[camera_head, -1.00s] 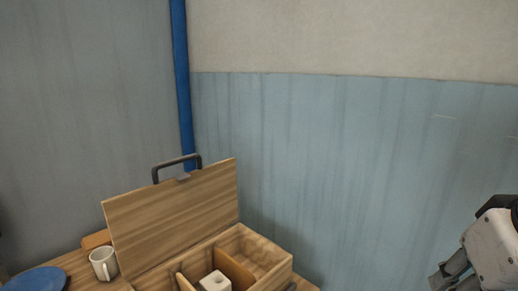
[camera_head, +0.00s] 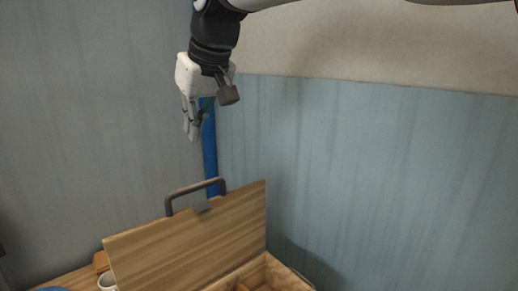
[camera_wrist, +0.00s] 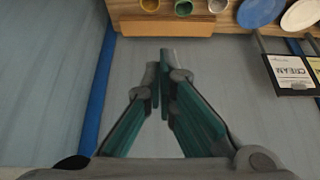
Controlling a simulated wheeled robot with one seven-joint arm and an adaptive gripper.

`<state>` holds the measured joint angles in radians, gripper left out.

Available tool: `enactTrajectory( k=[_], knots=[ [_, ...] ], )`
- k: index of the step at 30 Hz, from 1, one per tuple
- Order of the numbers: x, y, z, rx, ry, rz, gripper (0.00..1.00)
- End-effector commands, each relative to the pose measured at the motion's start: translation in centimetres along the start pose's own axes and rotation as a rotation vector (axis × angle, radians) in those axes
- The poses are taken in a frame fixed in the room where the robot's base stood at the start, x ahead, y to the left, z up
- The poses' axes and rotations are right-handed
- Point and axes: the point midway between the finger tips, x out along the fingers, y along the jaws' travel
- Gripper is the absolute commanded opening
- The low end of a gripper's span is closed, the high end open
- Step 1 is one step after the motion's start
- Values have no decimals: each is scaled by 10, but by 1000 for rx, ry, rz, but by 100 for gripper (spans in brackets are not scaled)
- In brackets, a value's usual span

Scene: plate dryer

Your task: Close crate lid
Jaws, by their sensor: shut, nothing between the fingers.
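The wooden crate (camera_head: 277,277) stands at the bottom of the head view, mostly cut off by the frame edge. Its lid (camera_head: 190,238) is open and stands up, with a dark handle (camera_head: 196,193) on its top edge. My gripper (camera_head: 192,137) hangs above the lid and its handle, pointing down, apart from both. In the wrist view my gripper (camera_wrist: 161,112) has its fingers together and empty. I cannot make out the crate lid there.
A white mug (camera_head: 107,281) sits left of the crate. A blue pipe (camera_head: 210,150) runs up the wall behind.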

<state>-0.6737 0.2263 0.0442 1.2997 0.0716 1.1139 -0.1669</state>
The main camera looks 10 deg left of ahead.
Motion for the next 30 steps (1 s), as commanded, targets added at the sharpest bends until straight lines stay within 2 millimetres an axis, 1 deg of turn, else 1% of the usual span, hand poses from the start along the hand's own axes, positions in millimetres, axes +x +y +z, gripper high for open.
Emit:
enactTrajectory(
  k=[5,17,18,24,30],
  knots=[
    [22,0,1,1,-4,0,0],
    [100,1,2,2,-3,1,0],
    [92,1,8,2,0,2,0],
    [85,1,30,3,0,3,0],
    [83,1,38,3,0,3,0]
  ],
)
